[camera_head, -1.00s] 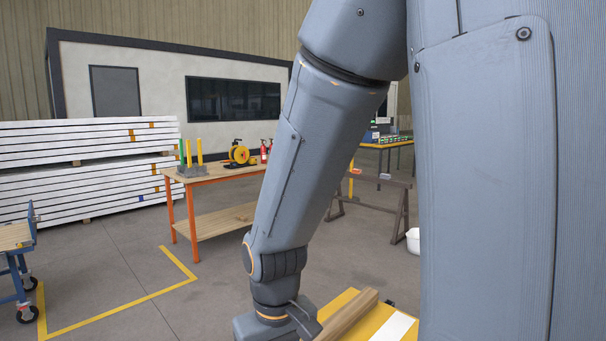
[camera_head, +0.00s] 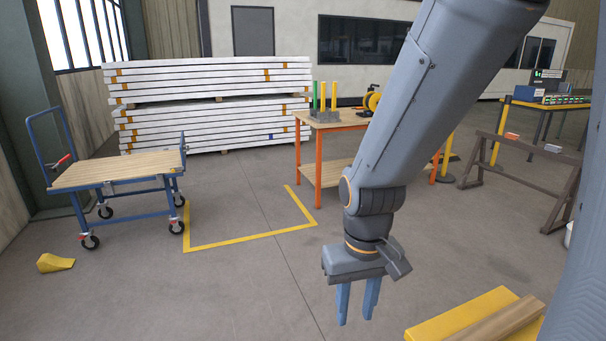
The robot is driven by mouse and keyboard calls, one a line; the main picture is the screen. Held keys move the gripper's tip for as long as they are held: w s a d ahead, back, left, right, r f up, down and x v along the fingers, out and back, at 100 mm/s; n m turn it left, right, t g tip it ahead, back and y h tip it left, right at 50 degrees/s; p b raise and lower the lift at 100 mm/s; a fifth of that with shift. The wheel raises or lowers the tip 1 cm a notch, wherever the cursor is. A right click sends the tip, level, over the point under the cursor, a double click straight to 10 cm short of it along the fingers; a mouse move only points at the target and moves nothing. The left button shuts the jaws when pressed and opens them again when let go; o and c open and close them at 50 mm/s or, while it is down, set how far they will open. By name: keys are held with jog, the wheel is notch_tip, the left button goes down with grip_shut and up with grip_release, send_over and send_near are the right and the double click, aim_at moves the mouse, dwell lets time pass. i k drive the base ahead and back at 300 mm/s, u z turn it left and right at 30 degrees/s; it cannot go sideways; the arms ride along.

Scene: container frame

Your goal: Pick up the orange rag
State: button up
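My gripper (camera_head: 356,316) hangs in the lower middle of the head view, pointing down above the grey floor. Its two blue fingers are apart with nothing between them. I cannot make out an orange rag for certain. A small orange item (camera_head: 512,136) lies on the beam of a trestle at the right, too small to identify. It is well beyond my gripper, to the right and farther back. My arm hides part of the orange-legged workbench (camera_head: 345,123).
A blue trolley (camera_head: 117,168) with a wooden deck stands at the left, near a yellow wedge (camera_head: 55,263). White stacked panels (camera_head: 215,105) lie behind. The trestle (camera_head: 520,178) stands right. A yellow surface with a wooden beam (camera_head: 497,322) is at bottom right. The middle floor is open.

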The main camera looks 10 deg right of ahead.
aim_at(510, 135)
jog(key=i, duration=3.7)
jog(key=z, duration=2.95)
jog(key=i, duration=4.2)
jog(key=u, duration=0.9)
